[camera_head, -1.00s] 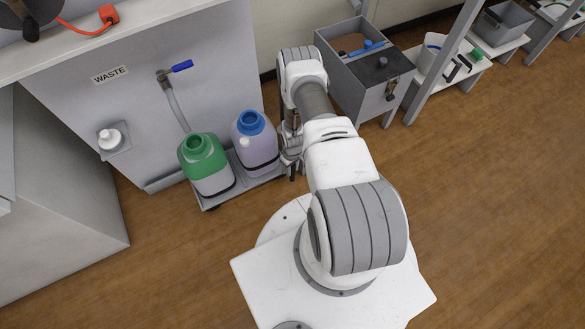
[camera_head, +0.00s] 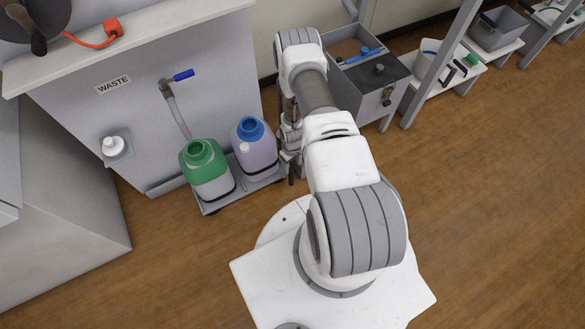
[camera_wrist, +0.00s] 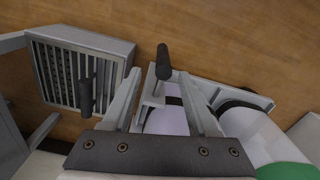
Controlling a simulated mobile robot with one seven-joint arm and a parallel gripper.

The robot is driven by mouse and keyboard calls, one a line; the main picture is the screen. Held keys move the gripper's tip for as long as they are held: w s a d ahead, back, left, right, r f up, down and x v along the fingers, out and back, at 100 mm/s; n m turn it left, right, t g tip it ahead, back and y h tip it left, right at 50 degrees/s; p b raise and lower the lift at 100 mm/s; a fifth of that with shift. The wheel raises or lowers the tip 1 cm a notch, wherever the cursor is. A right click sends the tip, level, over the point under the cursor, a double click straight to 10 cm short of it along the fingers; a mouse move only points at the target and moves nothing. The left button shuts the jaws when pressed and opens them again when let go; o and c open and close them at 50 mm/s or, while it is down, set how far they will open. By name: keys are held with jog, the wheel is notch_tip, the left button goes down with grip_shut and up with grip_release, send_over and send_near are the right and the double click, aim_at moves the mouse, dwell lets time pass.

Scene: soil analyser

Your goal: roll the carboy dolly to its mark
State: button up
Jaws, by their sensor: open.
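The carboy dolly (camera_head: 211,207) is a low grey platform on the floor against the waste cabinet. It carries a carboy with a green top (camera_head: 206,170) and one with a blue cap (camera_head: 254,148), both upright. My gripper is beside the dolly's right end, mostly hidden by my arm in the head view. In the wrist view my gripper (camera_wrist: 160,75) is open. A black upright grip (camera_wrist: 163,60) at the dolly's end appears between and just beyond the fingertips; I cannot tell whether they touch it. No floor mark can be made out.
The waste cabinet (camera_head: 140,130) stands behind the dolly, with a blue-handled tap (camera_head: 183,75). A grey open-topped box (camera_head: 365,98) stands right of my arm. In the wrist view a slatted grey unit (camera_wrist: 118,48) is left of the fingers. Brown floor on the right is clear.

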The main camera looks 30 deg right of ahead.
notch_tip(320, 180, up, 11)
jog(key=p, duration=0.3)
jog(key=shift+f, duration=0.15)
